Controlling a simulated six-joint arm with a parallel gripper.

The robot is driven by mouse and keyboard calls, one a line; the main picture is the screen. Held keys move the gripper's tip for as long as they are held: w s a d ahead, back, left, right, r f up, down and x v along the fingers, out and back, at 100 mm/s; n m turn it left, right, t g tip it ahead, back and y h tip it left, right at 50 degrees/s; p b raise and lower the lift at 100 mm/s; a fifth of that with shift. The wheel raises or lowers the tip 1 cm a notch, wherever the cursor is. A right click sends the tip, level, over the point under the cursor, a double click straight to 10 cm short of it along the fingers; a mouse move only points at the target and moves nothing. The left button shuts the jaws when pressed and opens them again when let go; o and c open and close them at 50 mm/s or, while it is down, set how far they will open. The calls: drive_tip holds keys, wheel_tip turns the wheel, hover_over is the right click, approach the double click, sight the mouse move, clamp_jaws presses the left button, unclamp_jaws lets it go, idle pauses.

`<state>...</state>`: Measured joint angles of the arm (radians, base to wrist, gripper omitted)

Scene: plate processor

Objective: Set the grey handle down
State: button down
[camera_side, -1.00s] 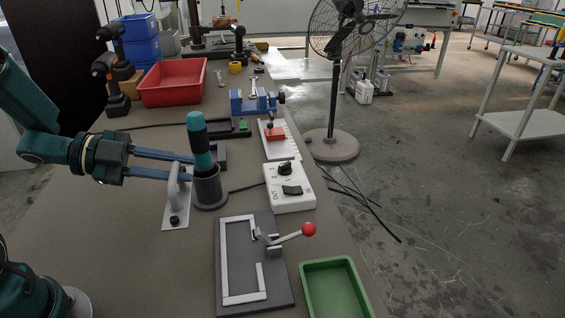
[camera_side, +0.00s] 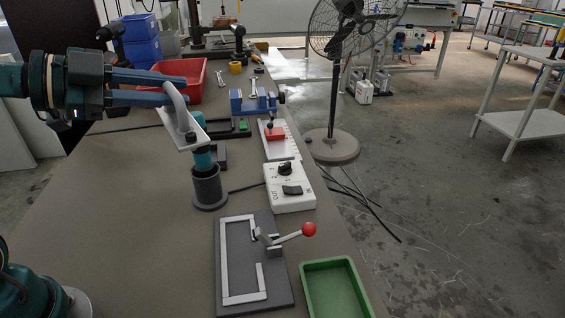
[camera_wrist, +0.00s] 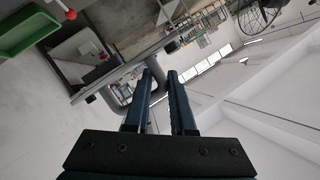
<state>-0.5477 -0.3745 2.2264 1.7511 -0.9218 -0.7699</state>
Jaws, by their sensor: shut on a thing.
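My gripper (camera_side: 182,92) is at the upper left in the side view, with its two blue fingers shut on the grey handle (camera_side: 178,107). The handle is a curved bar on a pale flat plate (camera_side: 182,130). Handle and plate are raised well above the table, and the plate is tilted. In the side view the plate covers part of the teal tool (camera_side: 203,158), which stands in a dark cup (camera_side: 209,188). I cannot tell the gap between plate and tool. In the wrist view the fingers (camera_wrist: 160,77) point away, with the handle at their tips.
The brown table (camera_side: 120,220) is bare at left front. A white switch box (camera_side: 290,203), a dark plate with a red-knobbed clamp (camera_side: 285,285) and a green tray (camera_side: 308,290) stand at right. A red bin (camera_side: 190,68) and a blue vise (camera_side: 250,103) are farther back.

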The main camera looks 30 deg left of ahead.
drive_tip(key=shift+w+a+n+y, duration=0.15)
drive_tip(key=shift+a+n+y, duration=0.45)
drive_tip(key=shift+a+y, duration=0.1)
drive_tip(key=shift+d+h, duration=0.25)
drive_tip(key=shift+h, duration=0.05)
drive_tip(key=shift+d+f+m+g+h, duration=0.2)
drive_tip(key=shift+d+f+m+h, duration=0.15)
drive_tip(key=shift+m+h, duration=0.2)
drive_tip(key=shift+d+f+m+g+h, duration=0.25)
drive_tip(key=shift+d+m+h, duration=0.15)
drive_tip(key=shift+m+h, duration=0.15)
drive_tip(key=s+a+f+m+g+h, duration=0.1)
drive_tip(key=a+f+m+g+h, duration=0.1)
drive_tip(key=f, duration=0.9)
drive_tip(key=shift+a+f+m+h, duration=0.35)
drive_tip(key=shift+a+m+h, duration=0.2)
drive_tip(key=shift+a, duration=0.3)
drive_tip(key=w+d+f, duration=0.1)
drive_tip(key=d+f, duration=0.1)
drive_tip(key=d, duration=0.1)
drive_tip(key=d+f, duration=0.2)
drive_tip(key=d, duration=0.2)
drive_tip(key=w+d+f, duration=0.1)
drive_tip(key=d+f, duration=0.2)
drive_tip(key=d, duration=0.1)
drive_tip(key=shift+w+d, duration=0.15)
drive_tip(key=shift+w, duration=0.15)
drive_tip(key=shift+f, duration=1.8)
